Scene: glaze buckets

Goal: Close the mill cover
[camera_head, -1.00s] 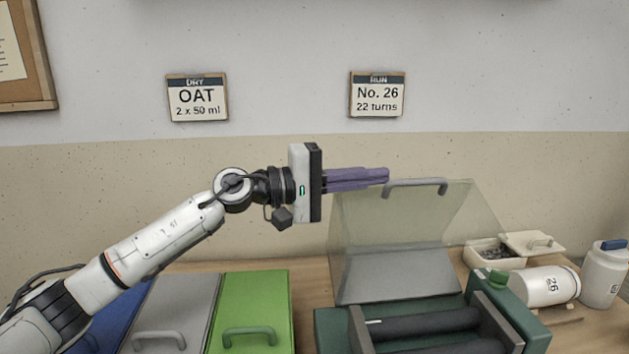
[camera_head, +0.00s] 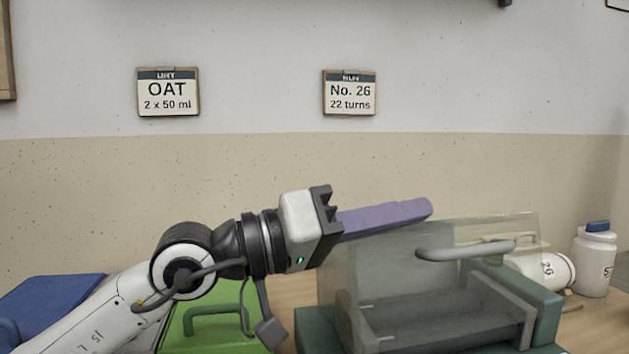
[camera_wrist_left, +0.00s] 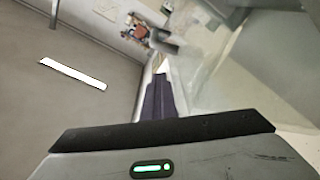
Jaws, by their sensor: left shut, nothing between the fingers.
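The mill cover (camera_head: 375,262) is a see-through lid with a grey bar handle (camera_head: 465,250). In the head view it is tipped forward over the green mill (camera_head: 545,305), and the dark rollers show dimly through it. How far down it is cannot be told exactly. My left gripper (camera_head: 428,209) has its purple fingers together, empty, pointing right along the cover's upper left edge. Whether they touch it is unclear. In the left wrist view the purple fingers (camera_wrist_left: 160,85) lie beside the pale see-through cover (camera_wrist_left: 215,60). My right gripper is not in view.
A green lid (camera_head: 215,315) with a handle and a blue lid (camera_head: 45,300) lie left of the mill, partly behind my arm. A white jar lying on its side (camera_head: 550,270) and an upright white jar with a blue cap (camera_head: 595,265) are at right.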

